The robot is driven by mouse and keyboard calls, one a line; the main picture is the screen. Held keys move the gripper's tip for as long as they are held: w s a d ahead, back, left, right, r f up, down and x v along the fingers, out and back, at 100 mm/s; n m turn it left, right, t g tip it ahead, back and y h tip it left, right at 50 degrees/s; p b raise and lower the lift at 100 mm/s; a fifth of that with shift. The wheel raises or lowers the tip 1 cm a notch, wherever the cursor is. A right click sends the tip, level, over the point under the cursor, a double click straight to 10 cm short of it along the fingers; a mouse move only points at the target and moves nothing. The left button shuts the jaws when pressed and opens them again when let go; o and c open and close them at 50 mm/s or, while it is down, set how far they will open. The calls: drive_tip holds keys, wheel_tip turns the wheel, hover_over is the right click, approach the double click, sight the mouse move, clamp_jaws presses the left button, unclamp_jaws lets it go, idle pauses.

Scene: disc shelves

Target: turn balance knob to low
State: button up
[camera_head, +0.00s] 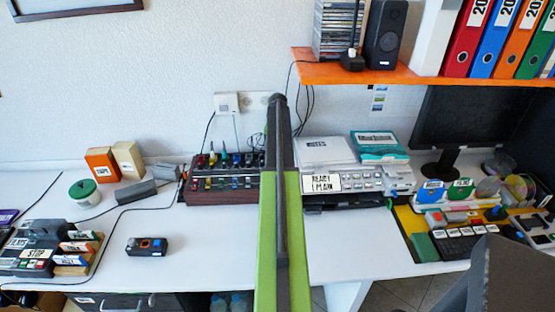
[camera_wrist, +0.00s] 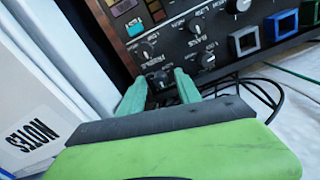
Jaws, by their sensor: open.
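In the wrist view a dark control panel (camera_wrist: 178,40) holds several round knobs with small tilted labels. One dark knob (camera_wrist: 159,80) sits between the two green fingertips of my gripper (camera_wrist: 160,86). The fingers are open, one on each side of it; I cannot tell whether they touch it. Its label is too blurred to read, so I cannot confirm that it is the balance knob or where it points. In the head view my arm hides the gripper.
Blue and green square buttons (camera_wrist: 243,40) sit at the panel's right. Black cables (camera_wrist: 262,92) lie below it, and a white box marked NOTES (camera_wrist: 35,135) stands at left. In the head view a wooden-sided mixer (camera_head: 217,197) and a printer (camera_head: 365,180) flank my arm.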

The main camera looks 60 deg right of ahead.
drive_tip(key=shift+r, duration=0.1)
clamp_jaws()
drive_tip(key=shift+a, duration=0.2)
drive_tip(key=shift+s+d, duration=0.1)
drive_tip(key=shift+d, duration=0.05)
drive_tip(key=shift+n, duration=3.6)
unclamp_jaws()
